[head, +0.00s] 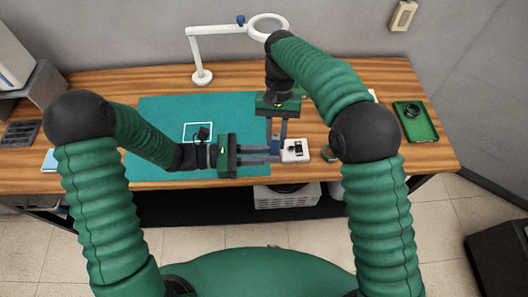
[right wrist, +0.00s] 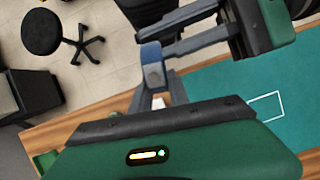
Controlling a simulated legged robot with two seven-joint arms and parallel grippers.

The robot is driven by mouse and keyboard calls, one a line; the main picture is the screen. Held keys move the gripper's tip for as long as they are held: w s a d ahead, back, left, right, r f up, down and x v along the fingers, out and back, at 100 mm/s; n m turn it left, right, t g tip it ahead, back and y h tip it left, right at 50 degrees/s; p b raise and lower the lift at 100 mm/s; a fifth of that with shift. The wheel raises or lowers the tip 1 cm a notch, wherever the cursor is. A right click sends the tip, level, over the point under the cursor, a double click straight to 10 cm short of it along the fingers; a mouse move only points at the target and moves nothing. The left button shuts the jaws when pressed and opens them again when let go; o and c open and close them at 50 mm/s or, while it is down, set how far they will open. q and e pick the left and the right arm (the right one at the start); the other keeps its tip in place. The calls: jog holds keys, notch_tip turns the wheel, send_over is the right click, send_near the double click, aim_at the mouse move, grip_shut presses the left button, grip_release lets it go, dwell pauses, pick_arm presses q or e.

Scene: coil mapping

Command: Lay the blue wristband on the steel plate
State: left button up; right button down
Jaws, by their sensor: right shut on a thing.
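The blue wristband (head: 276,144) is held up in front of the desk's near edge. My right gripper (head: 277,140) reaches down from above and is shut on it. In the right wrist view the wristband (right wrist: 153,68) stands between its fingertips. My left gripper (head: 274,154) comes in from the left. Its fingers are apart, one on each side of the wristband's upper part in the right wrist view; whether they touch it is unclear. I cannot make out a steel plate for certain. A small white device with a black top (head: 295,151) sits just right of the fingertips.
A teal mat (head: 160,120) with a white square outline (head: 198,132) covers the desk's middle. A magnifier lamp (head: 203,76) stands at the back.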

jog(key=shift+d, duration=0.1)
jog(key=c, duration=1.2)
grip_release()
jog(key=shift+o, duration=0.2)
